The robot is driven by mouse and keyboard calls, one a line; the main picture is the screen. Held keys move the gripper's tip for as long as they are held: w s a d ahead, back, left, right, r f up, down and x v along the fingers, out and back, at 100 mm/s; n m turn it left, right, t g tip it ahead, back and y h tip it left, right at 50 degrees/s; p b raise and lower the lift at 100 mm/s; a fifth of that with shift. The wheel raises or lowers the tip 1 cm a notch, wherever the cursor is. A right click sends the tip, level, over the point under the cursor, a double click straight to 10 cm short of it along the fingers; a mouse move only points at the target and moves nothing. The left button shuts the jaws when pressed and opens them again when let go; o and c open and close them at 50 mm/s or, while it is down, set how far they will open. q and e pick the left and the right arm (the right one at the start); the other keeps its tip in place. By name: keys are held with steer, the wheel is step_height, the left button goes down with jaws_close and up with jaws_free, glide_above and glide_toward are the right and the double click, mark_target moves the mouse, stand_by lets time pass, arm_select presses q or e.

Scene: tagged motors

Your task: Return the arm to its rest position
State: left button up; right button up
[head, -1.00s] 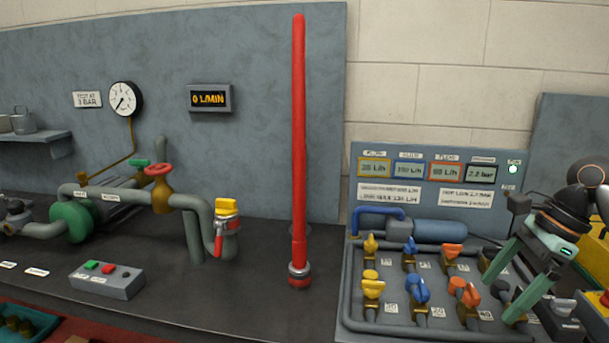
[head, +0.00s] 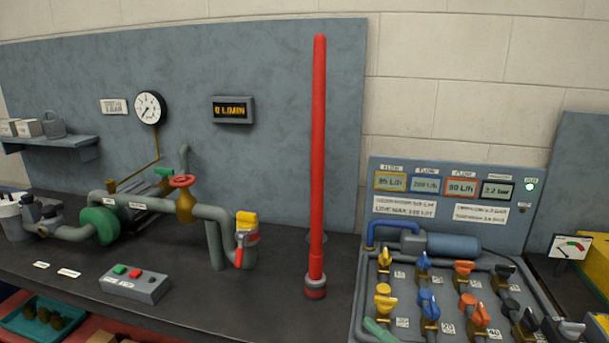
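My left gripper is not in view.
The valve panel carries several yellow, blue, orange and dark valves. A tall red tube (head: 318,160) stands on the dark bench (head: 235,318). Pipework with a red handwheel (head: 182,181) and a button box (head: 135,284) are at left. A teal tray (head: 60,335) is at lower left.

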steer(key=s+d+f+m+h+p, duration=0.1)
steer(key=s+d+f+m+h, duration=0.2)
steer(key=f+m+h, duration=0.35)
steer(key=s+d+f+m+h+p, duration=0.15)
steer(key=s+f+m+h, duration=0.25)
steer(key=f+m, duration=0.4)
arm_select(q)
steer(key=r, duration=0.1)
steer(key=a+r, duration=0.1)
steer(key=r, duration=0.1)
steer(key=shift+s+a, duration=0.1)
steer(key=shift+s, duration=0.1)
arm_select(e)
steer(key=s+d+f+m+g+h, duration=0.1)
steer(key=s+f+m+g, duration=0.4)
steer(key=s, duration=0.7)
step_height(320, 180, down, 4)
steer(key=shift+s+d+r+m+g+h, duration=0.15)
steer(key=shift+s+d+m+g+h, duration=0.25)
steer(key=shift+m, duration=0.85)
steer(key=shift+w, duration=0.1)
